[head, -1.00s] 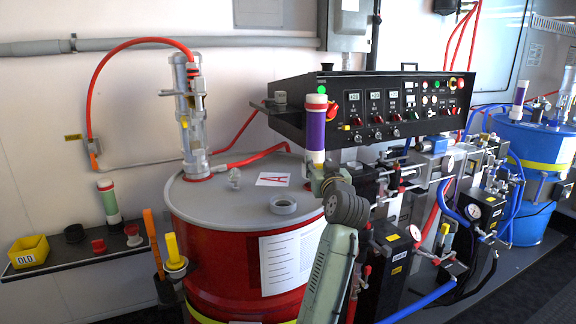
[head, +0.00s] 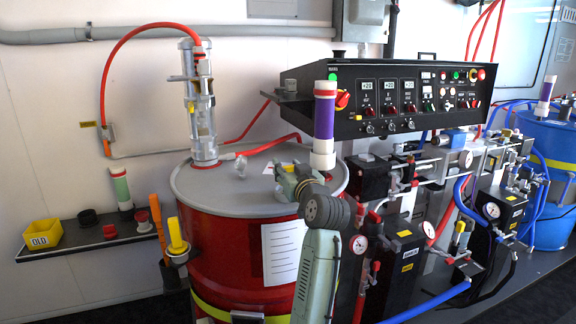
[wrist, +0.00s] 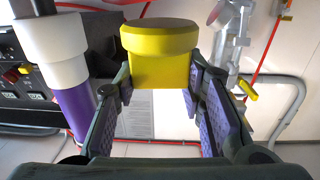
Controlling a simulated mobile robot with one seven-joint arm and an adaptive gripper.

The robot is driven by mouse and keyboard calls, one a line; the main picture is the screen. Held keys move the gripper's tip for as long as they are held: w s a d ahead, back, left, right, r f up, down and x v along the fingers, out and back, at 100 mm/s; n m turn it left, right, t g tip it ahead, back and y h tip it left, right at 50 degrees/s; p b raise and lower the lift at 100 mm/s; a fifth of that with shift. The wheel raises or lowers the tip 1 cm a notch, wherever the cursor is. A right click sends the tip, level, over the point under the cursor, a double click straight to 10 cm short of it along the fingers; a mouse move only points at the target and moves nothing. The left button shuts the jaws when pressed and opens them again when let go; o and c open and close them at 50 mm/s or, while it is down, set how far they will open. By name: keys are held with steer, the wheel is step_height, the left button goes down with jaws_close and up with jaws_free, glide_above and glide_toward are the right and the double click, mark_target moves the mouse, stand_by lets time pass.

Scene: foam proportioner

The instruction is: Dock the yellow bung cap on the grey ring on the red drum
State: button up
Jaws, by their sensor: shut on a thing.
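The yellow bung cap (wrist: 160,62) is between the two fingers of my gripper (head: 288,180) in the wrist view, with its wider rounded end at the top of the picture. My gripper is shut on it. In the head view my gripper is over the right part of the top of the red drum (head: 222,250). The cap is small and hard to make out there. The grey ring on the drum top is not visible now; my gripper and wrist cover that area in the head view.
A purple tube with white ends (head: 325,115) stands close behind my gripper and shows at left in the wrist view. The black control panel (head: 400,98) and valves lie to the right.

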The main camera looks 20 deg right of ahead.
steer(key=shift+f, duration=0.7)
steer(key=shift+s+f+b, duration=0.1)
steer(key=shift+f+b, duration=0.55)
steer(key=shift+b, duration=0.05)
stand_by(0.9)
steer(key=o, duration=0.9)
steer(key=shift+c, duration=0.2)
steer(key=s, duration=1.1)
steer(key=shift+a, duration=0.1)
